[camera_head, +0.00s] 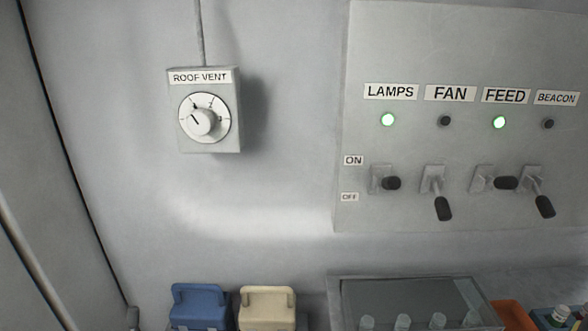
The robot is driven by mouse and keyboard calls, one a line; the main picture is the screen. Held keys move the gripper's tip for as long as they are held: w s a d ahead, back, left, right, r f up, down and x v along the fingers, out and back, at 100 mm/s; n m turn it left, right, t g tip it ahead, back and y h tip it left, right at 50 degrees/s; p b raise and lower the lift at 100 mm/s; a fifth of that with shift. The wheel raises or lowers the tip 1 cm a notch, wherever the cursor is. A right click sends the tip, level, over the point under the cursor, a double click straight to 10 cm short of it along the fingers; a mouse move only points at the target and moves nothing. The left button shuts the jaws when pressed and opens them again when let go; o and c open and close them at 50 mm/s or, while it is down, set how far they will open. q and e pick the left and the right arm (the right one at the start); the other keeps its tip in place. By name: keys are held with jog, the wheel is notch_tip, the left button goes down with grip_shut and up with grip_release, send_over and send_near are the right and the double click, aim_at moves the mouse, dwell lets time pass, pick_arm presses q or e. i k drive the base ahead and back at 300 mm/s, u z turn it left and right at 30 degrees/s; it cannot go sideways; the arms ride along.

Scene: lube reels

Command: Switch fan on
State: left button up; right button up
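The FAN switch (442,207) is a lever with a black grip on the grey switch panel (420,275). Its lever tilts down, towards the OFF label (349,197). The small FAN lamp (445,121) above it is dark. The LAMPS lever (391,183) and the FEED lever (506,183) sit higher, and their lamps glow green. The BEACON lever (545,207) points down and its lamp (548,124) is dark. The ON label (353,160) is at the panel's left edge. Neither gripper shows in the head view.
A ROOF VENT box (210,143) with a round dial hangs on the wall left of the panel. Below stand a blue container (200,305), a cream container (267,306), a grey case (335,300) with bottles, and an orange thing (512,315). The wall before the panel is clear.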

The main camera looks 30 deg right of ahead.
aim_at(442, 206)
jog(key=z, duration=0.05)
jog(key=k, duration=0.75)
jog(key=z, duration=1.2)
jog(key=i, duration=0.5)
jog(key=u, duration=0.05)
